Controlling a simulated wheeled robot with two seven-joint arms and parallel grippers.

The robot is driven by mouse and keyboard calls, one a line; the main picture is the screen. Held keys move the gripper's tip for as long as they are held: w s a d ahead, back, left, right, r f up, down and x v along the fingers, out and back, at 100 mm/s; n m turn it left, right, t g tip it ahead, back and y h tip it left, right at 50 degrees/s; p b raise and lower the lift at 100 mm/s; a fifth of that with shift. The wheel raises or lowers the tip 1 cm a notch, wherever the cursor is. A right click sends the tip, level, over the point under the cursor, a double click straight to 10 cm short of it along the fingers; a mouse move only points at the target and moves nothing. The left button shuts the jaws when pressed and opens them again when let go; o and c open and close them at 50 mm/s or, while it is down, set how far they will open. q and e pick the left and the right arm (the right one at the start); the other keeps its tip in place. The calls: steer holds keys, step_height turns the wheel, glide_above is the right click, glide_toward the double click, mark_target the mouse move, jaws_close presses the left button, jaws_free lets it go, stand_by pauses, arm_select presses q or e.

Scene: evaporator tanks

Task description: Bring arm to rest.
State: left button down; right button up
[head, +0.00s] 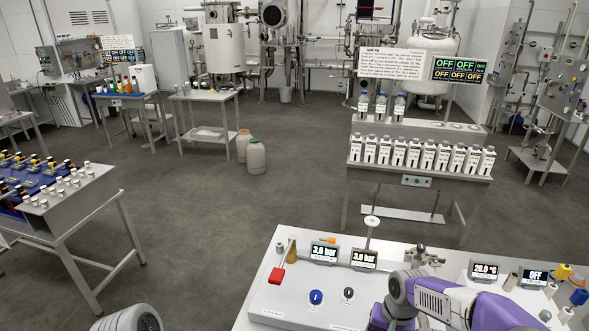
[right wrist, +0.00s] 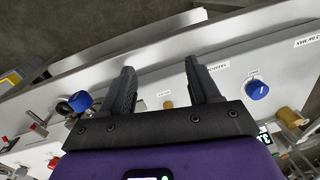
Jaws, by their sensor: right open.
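My right arm (head: 445,300), purple and grey, reaches in from the lower right over the white control panel (head: 275,300) in the head view. Its fingers cannot be made out there. In the right wrist view my right gripper (right wrist: 160,85) is open, with its two dark fingers apart and nothing between them. It hangs above the panel, which shows behind the fingers with knobs and fittings. A grey and purple part of my own arm (head: 130,319) shows at the bottom left of the head view. My left gripper is not in view.
A bench (head: 75,205) stands at left. The floor between is clear.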

steer(key=s+a+f+n+y+b, duration=0.1)
steer(key=s+a+f+b, duration=0.2)
steer(key=f, duration=0.7)
steer(key=s+a+f+y+b, duration=0.1)
steer(key=s+a+f, duration=0.3)
steer(key=f, duration=0.7)
steer(key=s+a+f+b, duration=0.3)
steer(key=s+a+f, duration=0.1)
steer(key=s+f, duration=0.6)
steer(key=shift+s+a+f+t+y, duration=0.3)
steer(key=shift+s+f+y, duration=0.1)
steer(key=shift+f, duration=0.2)
